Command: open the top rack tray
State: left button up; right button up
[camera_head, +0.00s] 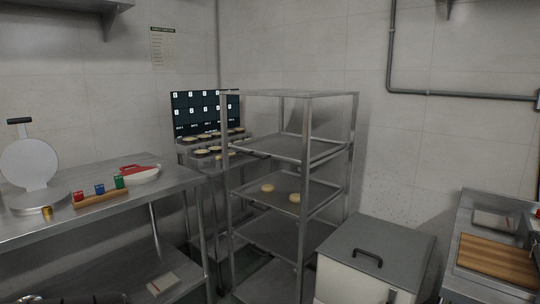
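A tall metal rack (354,135) stands in the middle of the camera_head view, against the back corner. Its top rack tray (300,148) is a flat grey sheet, empty, lying inside the frame below the rack's top. The tray under it (315,190) bears two round pale pieces (268,188), and a lower tray (275,238) looks empty. Rack posts cross in front of parts of the trays.
A lidded white chest (375,245) stands right of the rack. A counter with a wooden board (497,258) is at far right.

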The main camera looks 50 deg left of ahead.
aim_at(285, 147)
jog(key=u, duration=2.3)
jog(key=i, duration=0.55)
jog(key=u, duration=0.55)
jog(key=i, duration=1.3)
jog(key=z, duration=0.55)
